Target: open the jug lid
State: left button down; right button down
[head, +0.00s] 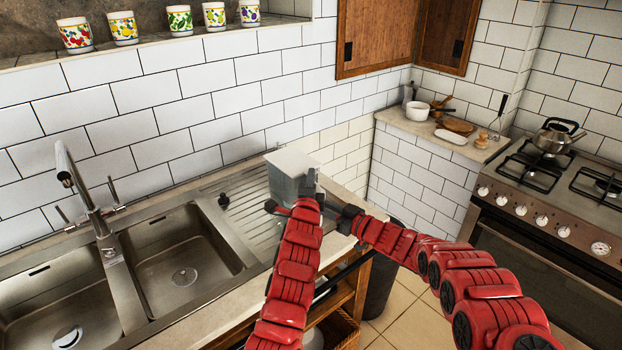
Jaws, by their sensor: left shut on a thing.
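The jug (283,186) is a grey, see-through, box-like container with a pale lid (291,162) on top. It stands upright on the ribbed drainer to the right of the sinks. The lid lies over the jug's top and looks closed. My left gripper (311,184) is at the jug's near right side and shut on it, apparently at the handle. The handle is mostly hidden by the gripper. My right gripper (338,214) is just right of the left one, low beside the jug. Its fingers are too small and overlapped to read.
A double sink (186,248) with a tall tap (82,190) lies to the left. A stove (560,195) with a kettle (553,138) is at the right. A dark bin (384,275) stands below the counter's right end. Several cups line the ledge above.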

pick_arm(q)
jog(key=shift+r, duration=0.1)
jog(key=r+n+g, duration=0.1)
jog(key=r, duration=0.2)
jog(key=w+a+r+n+g, duration=0.1)
jog(key=r+g, duration=0.1)
jog(key=r, duration=0.1)
jog(key=w+a+r+n+g, duration=0.1)
jog(key=r, duration=0.2)
jog(key=shift+w+r+n+g, duration=0.25)
jog(key=shift+r+n+g, duration=0.05)
jog(key=shift+n, duration=0.1)
notch_tip(320, 180, up, 4)
send_over(294, 166)
jog(key=shift+w+a+r+n+g+h, duration=0.3)
jog(key=shift+w+a+r, duration=0.3)
jog(key=shift+w+r, duration=0.2)
jog(key=c, duration=1.3)
grip_release()
jog(key=shift+s+r, duration=0.1)
jog(key=shift+s, duration=0.05)
